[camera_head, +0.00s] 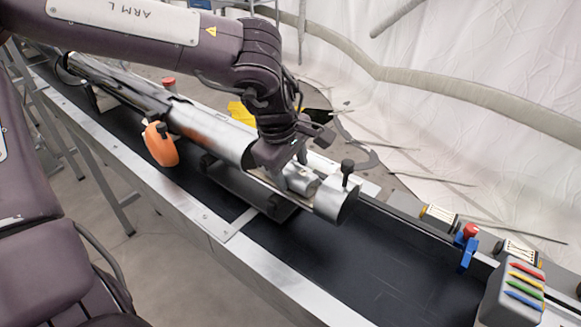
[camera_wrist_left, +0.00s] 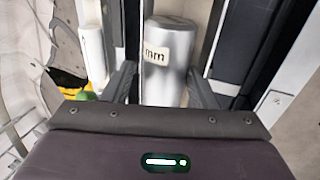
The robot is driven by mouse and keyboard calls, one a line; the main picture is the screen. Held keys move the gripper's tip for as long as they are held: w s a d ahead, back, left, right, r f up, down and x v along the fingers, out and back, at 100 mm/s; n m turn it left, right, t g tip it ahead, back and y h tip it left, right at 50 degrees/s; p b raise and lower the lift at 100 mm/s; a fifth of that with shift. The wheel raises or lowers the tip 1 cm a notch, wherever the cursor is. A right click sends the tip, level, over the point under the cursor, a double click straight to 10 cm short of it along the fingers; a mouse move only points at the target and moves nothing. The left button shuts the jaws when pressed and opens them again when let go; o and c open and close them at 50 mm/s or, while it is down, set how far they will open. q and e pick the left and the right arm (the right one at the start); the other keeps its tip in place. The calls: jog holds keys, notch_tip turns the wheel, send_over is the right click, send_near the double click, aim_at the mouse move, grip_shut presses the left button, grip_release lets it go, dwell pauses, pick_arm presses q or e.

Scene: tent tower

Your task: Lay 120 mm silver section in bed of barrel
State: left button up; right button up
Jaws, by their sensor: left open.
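The long silver barrel (camera_head: 215,135) runs from upper left towards the middle of the head view, with an open trough, its bed, near the lower right end (camera_head: 335,200). The silver section (camera_head: 299,180) appears to lie in that bed. In the left wrist view the silver section (camera_wrist_left: 168,75) is a cylinder with a label of which only "mm" reads. My left gripper (camera_head: 287,165) is right above the bed. In the wrist view its fingers (camera_wrist_left: 160,88) stand open on either side of the section, with a gap visible at the right. My right gripper is out of view.
A black-knobbed post (camera_head: 347,172) rises at the bed's end. An orange piece (camera_head: 160,146) hangs at the barrel's near side. A blue clamp with a red knob (camera_head: 467,245) and a grey block with coloured strips (camera_head: 520,288) stand at lower right. The dark bench top (camera_head: 330,265) in front is clear.

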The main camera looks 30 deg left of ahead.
pick_arm(q)
jog(key=shift+s+a+f+g, duration=0.1)
jog(key=shift+s+f+g, duration=0.2)
jog(key=shift+s+f, duration=0.45)
jog(key=w+v, duration=0.2)
jog(key=v, duration=0.6)
jog(key=shift+s+r, duration=0.45)
jog(key=shift+r, duration=0.1)
jog(key=shift+r+p, duration=0.1)
jog(key=shift+p, duration=0.25)
